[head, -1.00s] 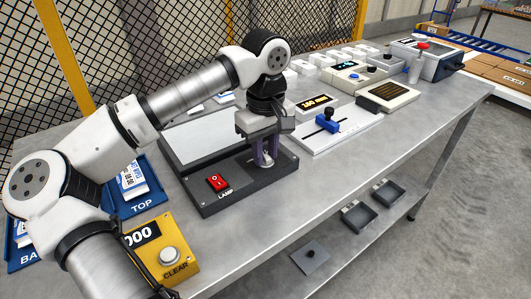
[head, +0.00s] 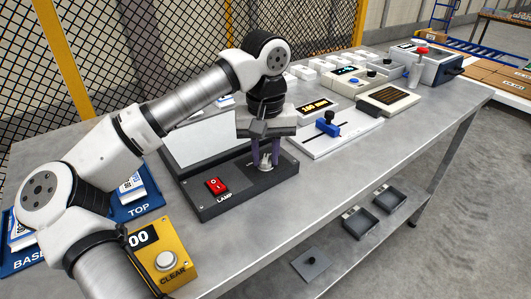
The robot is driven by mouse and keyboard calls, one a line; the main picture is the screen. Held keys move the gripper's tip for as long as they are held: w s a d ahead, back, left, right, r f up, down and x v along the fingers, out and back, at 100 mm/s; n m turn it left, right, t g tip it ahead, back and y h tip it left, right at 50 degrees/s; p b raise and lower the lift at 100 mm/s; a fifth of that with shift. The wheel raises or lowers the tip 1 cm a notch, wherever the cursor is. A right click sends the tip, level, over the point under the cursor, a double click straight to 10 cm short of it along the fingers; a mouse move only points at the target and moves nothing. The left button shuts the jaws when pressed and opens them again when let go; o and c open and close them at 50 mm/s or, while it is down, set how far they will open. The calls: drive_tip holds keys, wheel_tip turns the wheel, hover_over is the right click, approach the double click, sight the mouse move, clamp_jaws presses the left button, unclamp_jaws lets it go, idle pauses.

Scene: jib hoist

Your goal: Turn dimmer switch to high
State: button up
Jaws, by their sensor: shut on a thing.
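The lamp unit is a dark box with a pale panel (head: 203,139) behind a dark front strip. A red rocker switch (head: 217,186) with the label LAMP sits on that strip. The dimmer knob (head: 265,162), small and silvery, is on the right part of the strip. My gripper (head: 264,162) points down over the knob, with its two purple fingers around it and shut on it. The fingers partly hide the knob, and its setting marks cannot be read.
A yellow box with a CLEAR button (head: 166,261) stands at the front left, near blue trays (head: 150,207). A white slide gauge with a blue slider (head: 327,128) stands to the right. Bare grey tabletop (head: 330,175) lies in front of the gauge.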

sight(265, 157)
idle(0.3)
drive_tip(key=o, duration=1)
drive_tip(key=shift+r, duration=0.1)
wheel_tip(265, 157, up, 14)
drive_tip(key=shift+f, duration=0.15)
